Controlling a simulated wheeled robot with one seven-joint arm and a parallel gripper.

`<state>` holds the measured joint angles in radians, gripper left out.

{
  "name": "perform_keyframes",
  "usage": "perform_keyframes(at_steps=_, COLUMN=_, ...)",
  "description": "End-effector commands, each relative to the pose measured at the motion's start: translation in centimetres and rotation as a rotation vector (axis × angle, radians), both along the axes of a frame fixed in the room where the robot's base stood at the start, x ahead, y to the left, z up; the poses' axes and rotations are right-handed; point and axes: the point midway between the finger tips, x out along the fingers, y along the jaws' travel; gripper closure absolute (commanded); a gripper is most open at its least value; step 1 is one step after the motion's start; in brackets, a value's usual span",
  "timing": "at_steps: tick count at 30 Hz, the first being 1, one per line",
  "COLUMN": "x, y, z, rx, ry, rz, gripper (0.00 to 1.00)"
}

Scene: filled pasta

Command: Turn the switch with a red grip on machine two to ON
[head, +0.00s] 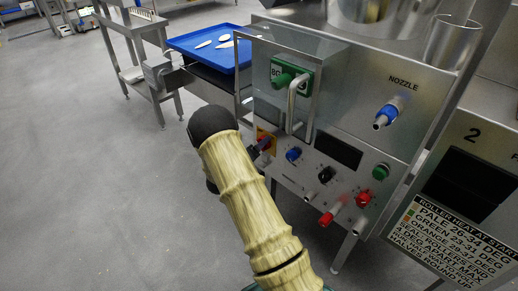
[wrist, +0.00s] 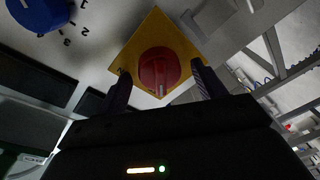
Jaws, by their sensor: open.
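The switch with a red grip (wrist: 158,68) sits on a yellow square plate (wrist: 146,36) in the wrist view. A pale mark shows on the grip's near edge; no ON or OFF lettering is readable. My gripper (wrist: 160,70) is open, with one dark finger on each side of the red grip. I cannot tell whether they touch it. In the head view the yellow plate (head: 265,136) is at the left of the steel machine's front, and my arm hides most of the gripper.
A blue knob with numbers (wrist: 40,14) is beside the plate. The machine front also has a green switch (head: 290,78) behind a clear guard with a handle (head: 298,103), a blue nozzle valve (head: 388,112) and red-handled fittings (head: 327,219). A blue tray (head: 190,42) stands behind. Floor at left is clear.

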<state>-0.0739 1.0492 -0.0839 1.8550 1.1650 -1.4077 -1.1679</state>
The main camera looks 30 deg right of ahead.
Motion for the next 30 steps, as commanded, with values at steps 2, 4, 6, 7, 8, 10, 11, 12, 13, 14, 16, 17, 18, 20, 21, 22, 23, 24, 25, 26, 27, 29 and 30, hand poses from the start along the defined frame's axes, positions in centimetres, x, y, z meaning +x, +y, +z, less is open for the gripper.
perform_keyframes(at_steps=2, x=0.04, y=-0.08, z=0.02, rx=0.0, ry=0.0, rz=0.0, gripper=0.31)
perform_keyframes(at_steps=4, x=0.04, y=-0.07, z=0.03, rx=0.0, ry=0.0, rz=0.0, gripper=0.31)
perform_keyframes(at_steps=6, x=0.02, y=-0.07, z=0.03, rx=0.0, ry=0.0, rz=0.0, gripper=0.31)
perform_keyframes(at_steps=7, x=0.02, y=-0.06, z=0.03, rx=0.0, ry=0.0, rz=0.0, gripper=0.31)
perform_keyframes(at_steps=8, x=0.02, y=-0.06, z=0.03, rx=0.0, ry=0.0, rz=0.0, gripper=0.37)
perform_keyframes(at_steps=10, x=0.01, y=-0.05, z=0.02, rx=0.0, ry=0.0, rz=0.0, gripper=0.5)
perform_keyframes(at_steps=11, x=0.01, y=-0.05, z=0.02, rx=0.0, ry=0.0, rz=0.0, gripper=0.56)
perform_keyframes(at_steps=12, x=0.01, y=-0.04, z=0.02, rx=0.0, ry=0.0, rz=0.0, gripper=0.64)
perform_keyframes(at_steps=13, x=0.01, y=-0.04, z=0.02, rx=0.0, ry=0.0, rz=0.0, gripper=0.7)
perform_keyframes(at_steps=14, x=0.01, y=-0.04, z=0.0, rx=0.0, ry=0.0, rz=0.0, gripper=0.75)
perform_keyframes(at_steps=16, x=0.0, y=-0.03, z=0.0, rx=0.0, ry=0.0, rz=0.0, gripper=0.75)
perform_keyframes(at_steps=17, x=0.0, y=-0.03, z=0.0, rx=0.0, ry=-0.001, rz=0.0, gripper=0.75)
perform_keyframes(at_steps=18, x=0.0, y=-0.02, z=-0.01, rx=0.001, ry=-0.002, rz=0.0, gripper=0.75)
perform_keyframes(at_steps=20, x=-0.01, y=-0.03, z=-0.01, rx=0.002, ry=-0.004, rz=0.0, gripper=0.75)
perform_keyframes(at_steps=21, x=0.0, y=-0.02, z=-0.02, rx=0.004, ry=-0.009, rz=0.0, gripper=0.75)
perform_keyframes(at_steps=22, x=-0.01, y=-0.01, z=-0.02, rx=0.005, ry=-0.013, rz=-0.001, gripper=0.75)
perform_keyframes(at_steps=23, x=-0.01, y=-0.02, z=-0.03, rx=0.007, ry=-0.017, rz=0.0, gripper=0.75)
perform_keyframes(at_steps=24, x=-0.01, y=-0.01, z=-0.03, rx=0.01, ry=-0.024, rz=0.0, gripper=0.75)
perform_keyframes(at_steps=25, x=-0.01, y=0.0, z=-0.04, rx=0.012, ry=-0.031, rz=0.001, gripper=0.75)
perform_keyframes(at_steps=26, x=-0.02, y=0.0, z=-0.05, rx=0.016, ry=-0.04, rz=0.0, gripper=0.75)
perform_keyframes(at_steps=27, x=-0.01, y=0.0, z=-0.06, rx=0.02, ry=-0.052, rz=0.0, gripper=0.75)
perform_keyframes(at_steps=29, x=-0.03, y=0.01, z=-0.07, rx=0.03, ry=-0.076, rz=0.0, gripper=0.75)
perform_keyframes(at_steps=30, x=-0.03, y=0.01, z=-0.09, rx=0.037, ry=-0.095, rz=0.0, gripper=0.75)
